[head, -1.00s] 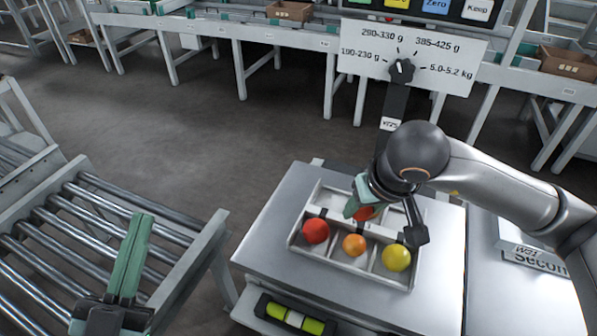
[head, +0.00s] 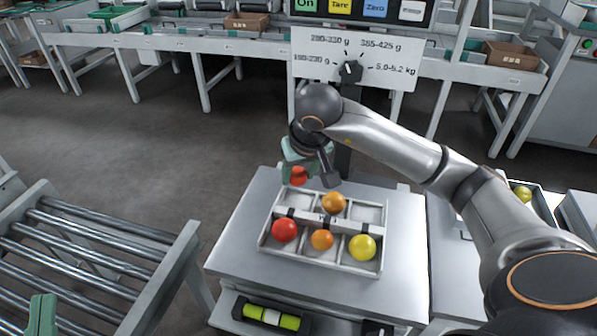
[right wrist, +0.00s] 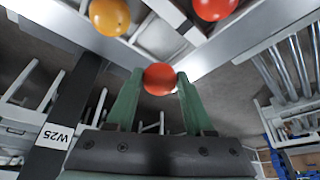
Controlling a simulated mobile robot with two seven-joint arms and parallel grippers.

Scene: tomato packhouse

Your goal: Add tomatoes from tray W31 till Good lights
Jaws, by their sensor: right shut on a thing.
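My right gripper (head: 298,170) is shut on a red tomato (head: 298,177), held behind the back left of a pale divided tray (head: 318,262). The right wrist view shows this tomato (right wrist: 159,79) between the green fingertips. In the tray, the front row holds a red tomato (head: 284,229), an orange tomato (head: 321,239) and a yellow tomato (head: 362,247). Another orange tomato (head: 333,203) sits in the back middle; the back right compartment looks empty. The tray's label is unreadable. Only a green part of my left gripper (head: 42,315) shows at the bottom left. No Good lights are readable.
The tray stands on a metal platform (head: 235,245). A dial (head: 349,70) sits on a weight-range board behind it, below On, Tare and Zero buttons. A roller conveyor (head: 90,250) lies left. Another tray with a yellow-green tomato (head: 523,193) is at right.

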